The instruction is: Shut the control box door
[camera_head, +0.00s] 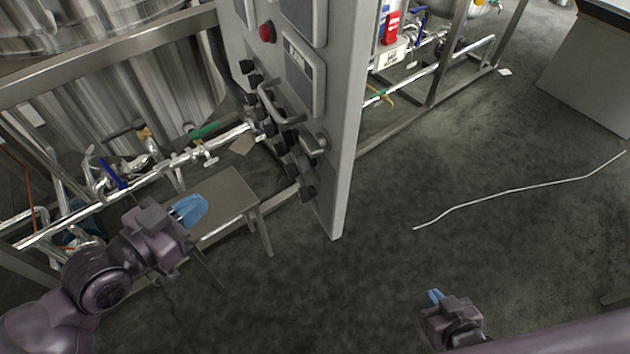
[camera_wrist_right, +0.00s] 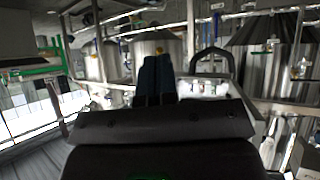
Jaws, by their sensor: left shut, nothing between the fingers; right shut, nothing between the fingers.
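The grey control box panel (camera_head: 345,130) stands upright in the centre of the head view. Its face carries a red button (camera_head: 266,33), grey display plates, a bar handle (camera_head: 270,101) and several dark knobs. I cannot tell from this angle which part is the door or how far it stands open. My left gripper (camera_head: 190,209) is shut and empty, left of the panel and apart from it. My right gripper (camera_head: 434,296) is shut and empty, low and to the right of the panel, also apart from it. Its blue fingers (camera_wrist_right: 157,78) are together in the right wrist view.
A small metal step or table (camera_head: 222,195) stands between my left gripper and the panel. Steel tanks and pipes (camera_head: 150,165) fill the left side. A thin pale line (camera_head: 510,191) lies on the floor at right. A grey cabinet (camera_head: 590,75) is far right. Floor right of the panel is mostly clear.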

